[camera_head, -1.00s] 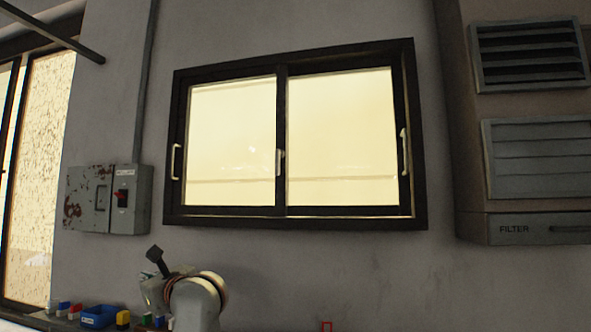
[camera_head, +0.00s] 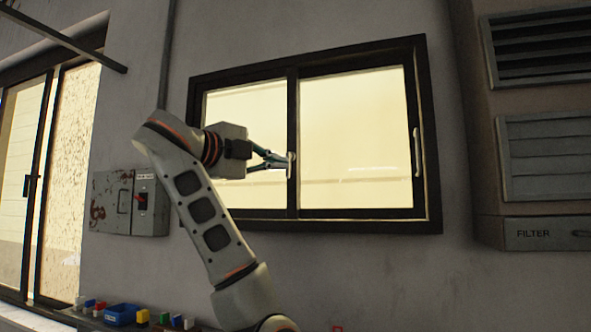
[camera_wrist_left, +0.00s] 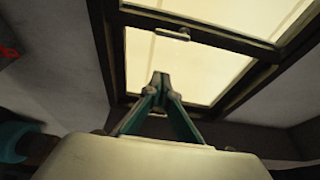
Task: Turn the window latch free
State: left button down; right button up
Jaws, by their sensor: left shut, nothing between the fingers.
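The dark-framed sliding window (camera_head: 365,214) is on the grey wall. A pale latch (camera_head: 291,166) stands upright on its middle stile; the latch also shows on the dark bar in the left wrist view (camera_wrist_left: 172,34). My left gripper (camera_head: 280,160) is shut and empty, in front of the left pane, with its fingertips just left of the latch in the head view. In the left wrist view the fingertips (camera_wrist_left: 160,78) appear apart from the latch, over the bright pane. I cannot tell the exact depth gap. My right gripper is not in view.
A pale handle (camera_head: 418,152) is on the window's right side. A grey switch box (camera_head: 113,203) hangs left of my arm. Louvred vents (camera_head: 550,155) stand out at right. Small coloured bins (camera_head: 122,314) line the bottom left. The wall below the window is clear.

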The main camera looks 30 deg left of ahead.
aim_at(290, 168)
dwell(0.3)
pick_arm(q)
jog(key=w+a+p, duration=0.1)
jog(key=w, duration=0.2)
jog(key=w+p, duration=0.1)
jog(key=w, duration=0.2)
jog(key=w+a+p, duration=0.1)
jog(key=w, duration=0.2)
jog(key=shift+a+p, duration=0.3)
jog(key=shift+p, duration=0.05)
jog(key=shift+a, duration=0.25)
jog(key=shift+d, duration=0.1)
